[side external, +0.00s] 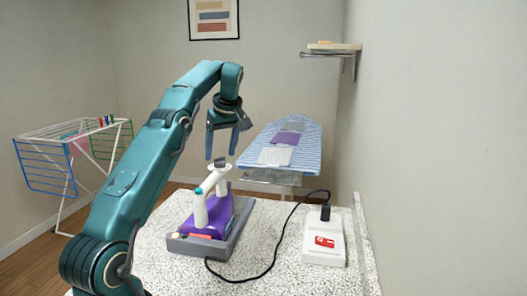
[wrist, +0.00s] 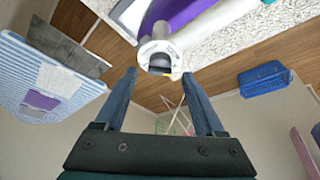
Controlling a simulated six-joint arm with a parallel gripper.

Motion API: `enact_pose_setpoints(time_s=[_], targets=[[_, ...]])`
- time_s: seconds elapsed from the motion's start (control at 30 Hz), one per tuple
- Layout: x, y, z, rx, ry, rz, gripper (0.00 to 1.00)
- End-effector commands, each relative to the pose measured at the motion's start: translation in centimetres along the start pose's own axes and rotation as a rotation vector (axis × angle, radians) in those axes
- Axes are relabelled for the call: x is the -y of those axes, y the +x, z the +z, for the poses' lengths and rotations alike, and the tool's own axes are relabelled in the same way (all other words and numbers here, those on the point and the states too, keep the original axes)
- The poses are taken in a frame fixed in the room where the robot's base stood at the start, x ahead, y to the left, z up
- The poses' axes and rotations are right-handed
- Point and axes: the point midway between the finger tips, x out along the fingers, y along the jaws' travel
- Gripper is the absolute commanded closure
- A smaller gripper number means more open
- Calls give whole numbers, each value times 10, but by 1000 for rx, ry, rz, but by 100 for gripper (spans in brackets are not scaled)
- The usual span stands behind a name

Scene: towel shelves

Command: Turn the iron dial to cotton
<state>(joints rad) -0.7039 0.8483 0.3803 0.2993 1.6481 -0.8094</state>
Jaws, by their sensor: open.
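The iron (side external: 208,215) has a purple body and a white handle and rests in a grey tray (side external: 240,238) on the speckled counter. A grey knob, likely the dial (side external: 219,162), sits on top of the iron's white upright part. It also shows in the wrist view as a dark round end, the dial (wrist: 159,66), at the top middle. Its markings are too small to read. My gripper (side external: 221,156) is open and empty, pointing down above the dial, apart from it. In the wrist view my gripper (wrist: 164,72) has a finger on either side of the dial's line.
Behind is a striped ironing board (side external: 300,140) with folded cloths. A drying rack (side external: 70,150) stands left; a wall shelf (side external: 335,46) is upper right.

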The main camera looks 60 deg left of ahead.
Motion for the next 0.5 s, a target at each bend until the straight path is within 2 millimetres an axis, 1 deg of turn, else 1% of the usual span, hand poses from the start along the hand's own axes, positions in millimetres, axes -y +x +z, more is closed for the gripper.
enact_pose_setpoints(time_s=[0.2, 0.5], targets=[[0, -9, 1, -1, -1, 2, 29], [-1, -14, 11, 0, 1, 0, 29]])
